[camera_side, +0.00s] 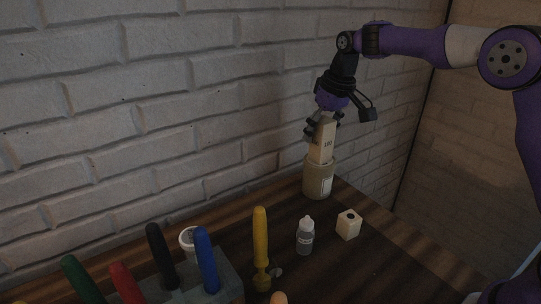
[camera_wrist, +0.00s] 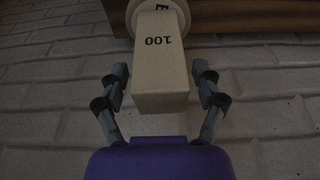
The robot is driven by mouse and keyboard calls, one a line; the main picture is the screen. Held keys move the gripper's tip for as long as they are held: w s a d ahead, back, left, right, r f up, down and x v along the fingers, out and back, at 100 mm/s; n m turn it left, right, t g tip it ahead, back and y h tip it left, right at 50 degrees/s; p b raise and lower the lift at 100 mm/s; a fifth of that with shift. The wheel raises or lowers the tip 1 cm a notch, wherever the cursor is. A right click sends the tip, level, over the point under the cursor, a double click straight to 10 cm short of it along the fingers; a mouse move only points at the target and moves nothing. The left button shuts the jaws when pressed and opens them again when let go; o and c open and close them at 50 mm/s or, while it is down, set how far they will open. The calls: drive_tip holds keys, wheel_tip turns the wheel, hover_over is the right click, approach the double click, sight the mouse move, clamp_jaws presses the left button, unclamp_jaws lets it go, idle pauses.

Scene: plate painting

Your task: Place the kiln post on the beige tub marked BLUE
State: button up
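The kiln post (camera_side: 325,143) is a cream block with dark printed marks, reading "100" in the wrist view (camera_wrist: 160,70). It stands upright on the beige tub (camera_side: 318,181). The tub's rim shows at the top of the wrist view (camera_wrist: 181,9), with a letter E partly visible beside the post. My gripper (camera_side: 324,127) is around the upper part of the post. In the wrist view its two fingers (camera_wrist: 160,80) stand on either side of the post, with a visible gap on each side, so it looks open. Most of the tub's lettering is hidden.
A small cream block with a dark hole (camera_side: 348,225), a dropper bottle (camera_side: 305,236) and a yellow-handled tool (camera_side: 261,240) stand on the dark wooden table. A grey holder (camera_side: 229,281) with several coloured handles and a white cup (camera_side: 187,237) are front left. A brick wall rises close behind.

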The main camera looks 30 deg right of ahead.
drive_tip(key=v, duration=0.7)
drive_tip(key=shift+s+r, duration=0.1)
drive_tip(key=shift+r, duration=0.2)
drive_tip(key=s+a+r+t, duration=0.1)
drive_tip(key=s+a, duration=0.1)
drive_tip(key=s, duration=0.4)
drive_tip(key=s+a+r+t, duration=0.1)
drive_tip(key=s+a, duration=0.1)
drive_tip(key=s, duration=0.5)
drive_tip(key=s+f, duration=0.6)
drive_tip(key=s, duration=0.3)
drive_tip(key=shift+f+t, duration=0.2)
drive_tip(key=shift+t, duration=0.2)
